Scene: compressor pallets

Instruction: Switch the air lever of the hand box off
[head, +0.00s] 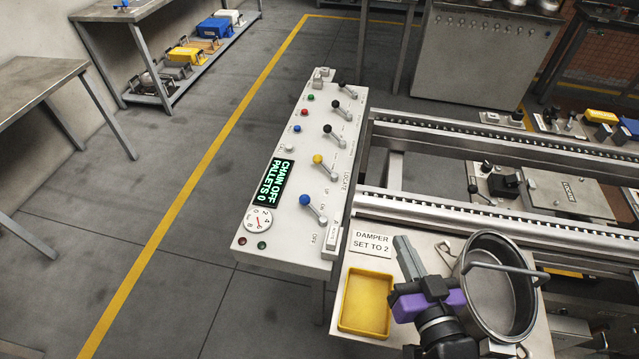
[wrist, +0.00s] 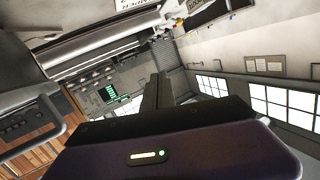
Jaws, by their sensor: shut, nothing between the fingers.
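The hand box (head: 300,175) is a long pale panel in the middle of the head view. It carries a row of levers, a dark display reading CHAIN OFF, PALLETS 0, and a small dial. The lever with the blue knob (head: 306,200) is nearest the front end, with ON and OFF lettering beside it. Its lettering is too small to name it surely as the air lever. The yellow-knobbed lever (head: 318,159) and several dark-knobbed levers lie behind it. My gripper (head: 404,243) is shut and empty, right of the box and apart from the levers. Its fingers (wrist: 157,92) also show in the wrist view.
A yellow tray (head: 343,302) and a DAMPER SET TO 2 sign (head: 371,243) lie near my gripper. A metal pot (head: 500,315) with a handle stands close on its right. Chain rails (head: 480,211) run behind. Open floor lies left of the box.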

